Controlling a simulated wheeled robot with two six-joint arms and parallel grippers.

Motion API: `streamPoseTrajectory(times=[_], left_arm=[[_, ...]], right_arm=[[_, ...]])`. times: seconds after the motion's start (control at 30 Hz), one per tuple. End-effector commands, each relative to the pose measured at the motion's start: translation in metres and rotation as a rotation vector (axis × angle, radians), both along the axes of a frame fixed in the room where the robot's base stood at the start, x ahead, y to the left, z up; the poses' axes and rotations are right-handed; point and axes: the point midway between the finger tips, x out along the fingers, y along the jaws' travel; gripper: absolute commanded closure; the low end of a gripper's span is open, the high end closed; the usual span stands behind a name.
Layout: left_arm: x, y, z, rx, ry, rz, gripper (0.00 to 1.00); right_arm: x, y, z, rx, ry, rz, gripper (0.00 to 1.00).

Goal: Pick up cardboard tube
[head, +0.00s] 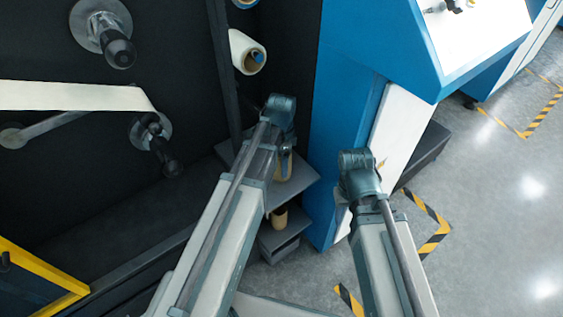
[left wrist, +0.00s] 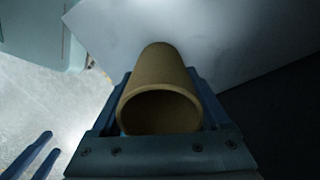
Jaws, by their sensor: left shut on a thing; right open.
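The brown cardboard tube (left wrist: 160,85) fills the middle of the left wrist view, its open hollow end facing the camera. My left gripper (left wrist: 160,110) is shut on it, with blue finger parts on both sides. In the head view my left gripper (head: 284,166) hangs down over a grey shelf, and a tan piece of the tube shows at its fingers. I cannot tell whether the tube touches the shelf. My right gripper (head: 345,205) is open beside the blue cabinet, its fingers mostly hidden by its arm.
The grey shelf (head: 304,177) has a lower step with another brown tube-like piece (head: 279,217). A white roll (head: 246,52) sits on a spindle above. The blue cabinet (head: 344,110) stands close on the right. Open floor (head: 480,220) lies further right.

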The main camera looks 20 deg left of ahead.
Motion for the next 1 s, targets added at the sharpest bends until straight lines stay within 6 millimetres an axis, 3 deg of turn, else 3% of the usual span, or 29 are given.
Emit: streamPoseTrajectory(times=[0.17,0.47,0.53,0.8,1.0], left_arm=[[0.0,0.0,0.009,0.0,0.0,0.0,0.76],[0.0,0.0,0.044,0.0,0.0,0.0,0.76],[-0.017,-0.013,0.038,0.0,0.0,-0.005,0.76],[-0.068,-0.06,0.044,0.0,0.0,-0.006,0.76],[-0.097,-0.088,0.048,0.0,0.0,-0.004,0.76]], right_arm=[[0.0,0.0,0.009,0.0,0.0,0.0,0.5],[0.0,0.0,0.044,0.0,0.0,0.0,0.5],[0.0,0.0,0.038,0.0,0.0,0.0,0.5],[0.0,0.0,0.044,0.0,0.0,0.0,0.5],[0.0,0.0,0.048,0.0,0.0,0.0,0.5]])
